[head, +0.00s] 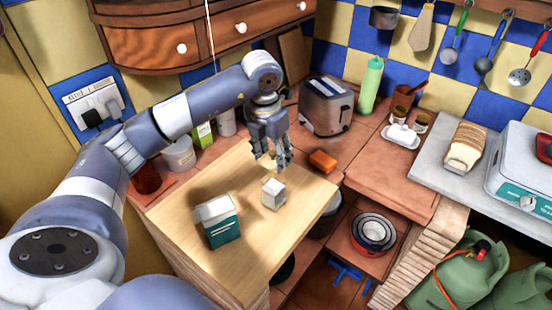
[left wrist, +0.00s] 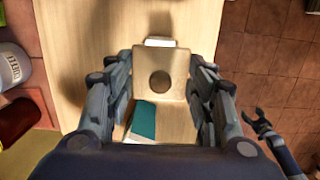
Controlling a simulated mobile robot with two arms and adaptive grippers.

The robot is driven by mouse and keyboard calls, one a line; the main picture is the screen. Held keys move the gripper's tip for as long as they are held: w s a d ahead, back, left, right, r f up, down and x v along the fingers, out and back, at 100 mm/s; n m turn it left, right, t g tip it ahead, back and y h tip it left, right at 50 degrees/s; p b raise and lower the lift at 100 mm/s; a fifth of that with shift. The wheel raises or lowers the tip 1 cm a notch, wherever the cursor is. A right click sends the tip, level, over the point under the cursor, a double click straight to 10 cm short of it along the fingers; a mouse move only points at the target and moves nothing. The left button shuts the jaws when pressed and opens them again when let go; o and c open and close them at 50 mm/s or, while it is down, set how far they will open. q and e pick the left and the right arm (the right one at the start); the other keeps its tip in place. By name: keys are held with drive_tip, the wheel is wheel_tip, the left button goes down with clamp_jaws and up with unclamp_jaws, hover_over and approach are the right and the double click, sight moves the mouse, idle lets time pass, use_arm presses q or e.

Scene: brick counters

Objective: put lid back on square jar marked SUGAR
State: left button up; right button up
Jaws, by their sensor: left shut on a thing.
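My left gripper (head: 272,163) is over the wooden counter, fingers pointing down. In the left wrist view its fingers (left wrist: 160,95) are shut on a tan square lid (left wrist: 178,62) with a dark round spot in its middle. My right gripper (left wrist: 262,125) shows open and empty in the left wrist view.
A teal and white carton (head: 222,228) stands on the wooden counter (head: 180,250) nearby. An orange block (head: 323,161) lies beyond the jar. A toaster (head: 326,107) and green bottle (head: 371,85) stand behind. Pots and packets line the wall at left.

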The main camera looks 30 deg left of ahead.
use_arm(q)
drive_tip(key=shift+w+f+b, duration=0.15)
drive_tip(key=shift+f+b, duration=0.2)
drive_tip(key=shift+f, duration=0.45)
drive_tip(key=shift+f+b, duration=0.55)
drive_tip(key=shift+f, duration=0.25)
wheel_tip(320, 180, down, 3)
drive_tip(key=shift+f+b, duration=0.1)
drive_tip(key=shift+b, duration=1)
drive_tip(key=shift+f+b, duration=0.3)
drive_tip(key=shift+b, duration=0.35)
idle(0.4)
drive_tip(key=o, duration=1.5)
